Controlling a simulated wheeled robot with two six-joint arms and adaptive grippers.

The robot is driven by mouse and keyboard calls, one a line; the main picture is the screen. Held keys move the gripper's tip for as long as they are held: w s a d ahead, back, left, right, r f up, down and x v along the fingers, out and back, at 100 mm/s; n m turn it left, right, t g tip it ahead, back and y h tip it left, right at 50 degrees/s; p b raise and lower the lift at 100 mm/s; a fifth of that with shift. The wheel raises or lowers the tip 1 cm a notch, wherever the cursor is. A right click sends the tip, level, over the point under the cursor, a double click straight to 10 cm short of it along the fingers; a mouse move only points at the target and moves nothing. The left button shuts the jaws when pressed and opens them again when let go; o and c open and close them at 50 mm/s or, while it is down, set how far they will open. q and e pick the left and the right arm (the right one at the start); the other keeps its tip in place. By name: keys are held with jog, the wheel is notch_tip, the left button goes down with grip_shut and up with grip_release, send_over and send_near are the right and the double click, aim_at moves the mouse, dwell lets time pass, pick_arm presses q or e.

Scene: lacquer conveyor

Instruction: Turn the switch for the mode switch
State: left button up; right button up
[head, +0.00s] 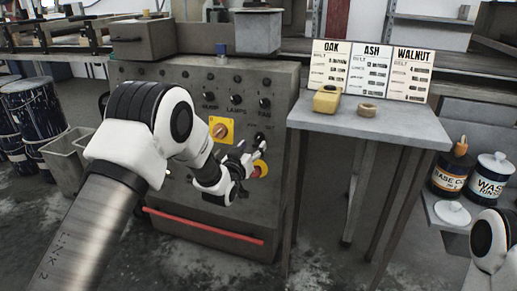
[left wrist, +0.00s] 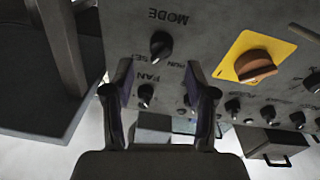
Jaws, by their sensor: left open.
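The mode switch is a black rotary knob (left wrist: 161,46) on the grey control panel (head: 180,75). The wrist view shows it upside down, with the lettering MODE beside it and RUN and SET marks. In the head view the knob (head: 260,138) sits at the panel's right side, just beyond my fingers. My left gripper (head: 249,152) is open in front of the panel. In the wrist view its two fingers (left wrist: 163,82) stand apart, with the mode knob between and beyond their tips; I see no contact. My right gripper is out of view.
A yellow plate with an orange rotary knob (head: 220,131) and a red button with a yellow surround (head: 261,168) are near my left gripper. Other black knobs, including FAN (left wrist: 145,94), are close by. A grey table (head: 400,129) stands to the right.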

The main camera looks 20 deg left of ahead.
aim_at(257, 140)
pick_arm(q)
jog(key=w, duration=0.2)
jog(key=w+b, duration=0.1)
jog(key=w, duration=0.1)
jog(key=shift+w+f, duration=0.2)
jog(key=shift+w, duration=0.05)
jog(key=shift+w+r, duration=0.1)
jog(key=shift+w, duration=0.1)
grip_shut()
